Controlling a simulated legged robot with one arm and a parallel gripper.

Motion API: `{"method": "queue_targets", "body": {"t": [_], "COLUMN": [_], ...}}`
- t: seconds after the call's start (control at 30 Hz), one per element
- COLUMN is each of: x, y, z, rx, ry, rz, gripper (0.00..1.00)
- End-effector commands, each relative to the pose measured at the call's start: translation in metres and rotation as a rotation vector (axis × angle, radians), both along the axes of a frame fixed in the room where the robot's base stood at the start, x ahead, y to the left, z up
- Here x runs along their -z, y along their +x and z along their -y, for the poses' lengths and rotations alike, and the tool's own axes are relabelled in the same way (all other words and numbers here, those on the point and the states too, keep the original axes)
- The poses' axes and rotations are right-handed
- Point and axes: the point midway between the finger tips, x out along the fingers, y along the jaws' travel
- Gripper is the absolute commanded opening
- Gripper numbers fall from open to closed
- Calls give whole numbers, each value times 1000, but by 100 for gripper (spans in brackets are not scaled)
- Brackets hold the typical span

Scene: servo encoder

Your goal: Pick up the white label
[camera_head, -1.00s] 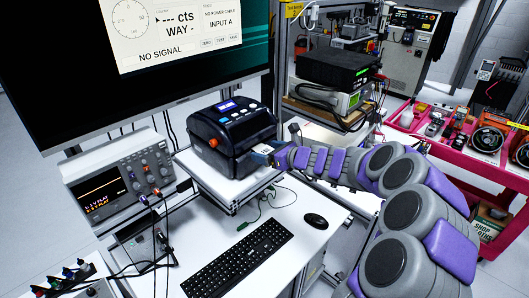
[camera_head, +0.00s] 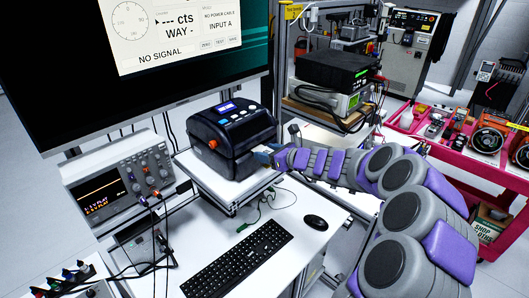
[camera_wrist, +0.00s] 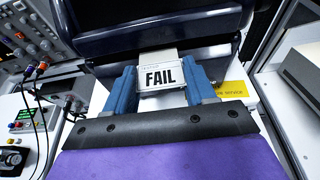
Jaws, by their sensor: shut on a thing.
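The white label (camera_wrist: 160,77) shows in the wrist view with the word FAIL in black, at the front of the dark label printer (camera_wrist: 110,42). My gripper (camera_wrist: 160,82) has its two blue fingers on either side of the label and is shut on it. The label's upper end meets a pale strip at the printer's front; I cannot tell whether they are joined. In the head view the printer (camera_head: 232,138) sits on a raised white shelf, and my gripper (camera_head: 265,154) is at its right front side. The label is mostly hidden there by the fingers.
A keyboard (camera_head: 237,258) and a mouse (camera_head: 315,221) lie on the white desk below the shelf. An oscilloscope (camera_head: 122,180) with cables stands at left. A large monitor (camera_head: 150,60) is behind. A pink cart (camera_head: 490,175) stands at right.

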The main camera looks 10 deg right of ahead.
Motion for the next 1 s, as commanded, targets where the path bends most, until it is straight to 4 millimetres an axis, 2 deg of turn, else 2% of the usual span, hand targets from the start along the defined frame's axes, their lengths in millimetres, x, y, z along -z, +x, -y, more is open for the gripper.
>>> {"method": "queue_targets", "body": {"t": [0.3, 0.37, 0.7, 0.83, 1.0], "x": [-6, -14, -77, -92, -100], "y": [0, 0, 1, 1, 1], "z": [0, 1, 1, 1, 0], "rx": [0, 0, 2, 2, 0], "ry": [-1, -1, -4, -2, -1], "rz": [2, 2, 3, 0, -1], "gripper": [13, 13, 13, 13, 13]}}
